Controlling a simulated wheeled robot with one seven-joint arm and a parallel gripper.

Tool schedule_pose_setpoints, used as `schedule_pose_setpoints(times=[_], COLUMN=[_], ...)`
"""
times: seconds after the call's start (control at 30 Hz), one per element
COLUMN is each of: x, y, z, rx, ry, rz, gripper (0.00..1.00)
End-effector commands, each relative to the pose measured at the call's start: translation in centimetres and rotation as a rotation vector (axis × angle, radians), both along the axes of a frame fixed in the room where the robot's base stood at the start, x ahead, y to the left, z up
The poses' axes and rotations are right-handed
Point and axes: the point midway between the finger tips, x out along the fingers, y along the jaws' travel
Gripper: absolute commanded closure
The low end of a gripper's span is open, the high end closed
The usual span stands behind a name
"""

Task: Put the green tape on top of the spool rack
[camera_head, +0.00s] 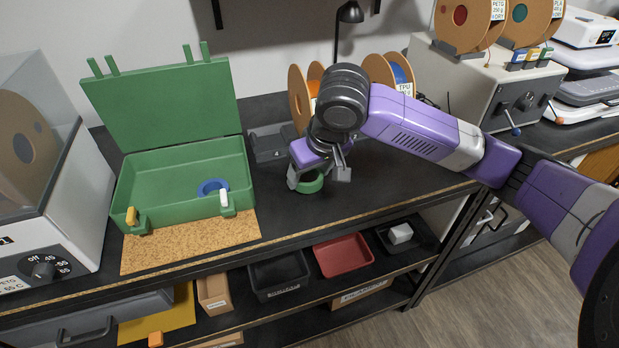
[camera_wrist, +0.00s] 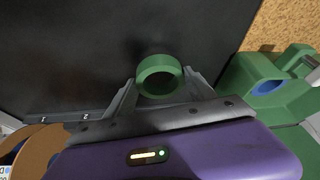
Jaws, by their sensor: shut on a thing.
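The green tape (camera_head: 311,186) is a short ring near the middle of the black bench. My gripper (camera_head: 318,177) is shut on it, with one finger on each side. In the wrist view the green tape (camera_wrist: 160,64) sits between the two fingertips. I cannot tell if it touches the bench or is slightly above it. The spool rack (camera_head: 268,143) is a dark low cradle at the back of the bench, its left end marked 4 and without a spool. Its edge marked 1 and 2 shows in the wrist view (camera_wrist: 62,117). My arm hides part of it.
Tan spools (camera_head: 298,98) stand in the rack behind my gripper. An open green case (camera_head: 170,183) with a blue ring (camera_head: 212,187) inside stands left, on a cork mat (camera_head: 185,243). A black lamp (camera_head: 349,14) rises behind. Bare bench lies to the front right.

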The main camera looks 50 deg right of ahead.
Motion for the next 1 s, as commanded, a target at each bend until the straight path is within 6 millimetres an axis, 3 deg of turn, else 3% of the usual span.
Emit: schedule_pose_setpoints(times=[0.13, 0.53, 0.57, 0.63, 1.0], x=[0.0, 0.0, 0.0, 0.0, 0.0], y=[0.0, 0.0, 0.0, 0.0, 0.0], z=[-1.5, -2.0, -1.9, -1.9, -1.6], rx=[-0.001, 0.0, -0.001, -0.001, -0.002], ry=[0.001, 0.0, -0.001, 0.001, 0.0], rz=[0.001, 0.0, 0.001, 0.001, 0.001], gripper=[0.77, 0.77, 0.31, 0.17, 0.15])
